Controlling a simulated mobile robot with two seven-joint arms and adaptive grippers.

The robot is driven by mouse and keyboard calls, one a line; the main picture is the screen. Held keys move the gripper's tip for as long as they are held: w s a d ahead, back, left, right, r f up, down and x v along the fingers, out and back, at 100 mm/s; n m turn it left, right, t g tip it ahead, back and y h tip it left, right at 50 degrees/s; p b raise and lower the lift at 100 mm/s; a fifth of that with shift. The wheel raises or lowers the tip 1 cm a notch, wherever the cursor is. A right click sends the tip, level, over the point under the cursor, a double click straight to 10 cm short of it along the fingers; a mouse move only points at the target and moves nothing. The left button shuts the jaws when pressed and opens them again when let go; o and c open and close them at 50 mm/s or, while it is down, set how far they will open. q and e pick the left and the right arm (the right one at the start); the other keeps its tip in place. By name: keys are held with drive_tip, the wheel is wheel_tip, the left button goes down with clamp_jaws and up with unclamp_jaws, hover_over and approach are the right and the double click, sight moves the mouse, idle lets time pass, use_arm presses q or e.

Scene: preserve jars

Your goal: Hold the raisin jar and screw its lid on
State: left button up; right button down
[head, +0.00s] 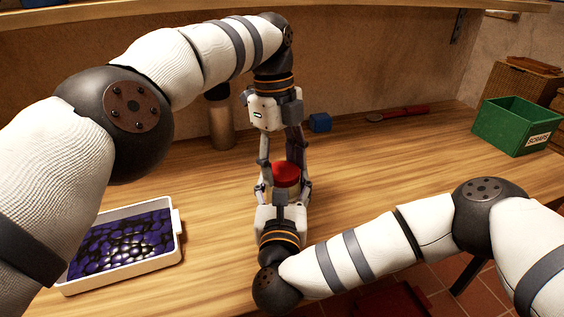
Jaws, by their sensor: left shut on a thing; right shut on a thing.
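The raisin jar (287,190) stands upright on the wooden table near the middle of the head view, mostly hidden behind my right gripper. The red lid (286,171) is at the top of the jar; I cannot tell whether it is seated or threaded. My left gripper (284,167) points straight down from above, its fingers shut on the lid from both sides. My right gripper (283,187) reaches in from the front, low over the table, with its fingers shut around the jar's sides.
A white tray (178,243) of dark purple fruit is at the front left. A bottle-like container (221,125) stands behind my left arm. A blue block (320,122) and a red-handled tool (398,113) lie at the back. A green scraps bin (505,125) is at the right.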

use_arm(q)
drive_tip(key=o, duration=0.8)
drive_tip(key=shift+o, duration=0.7)
drive_tip(key=o, duration=0.4)
drive_tip(key=shift+o, duration=0.2)
use_arm(e)
drive_tip(key=shift+c, duration=2.3)
unclamp_jaws()
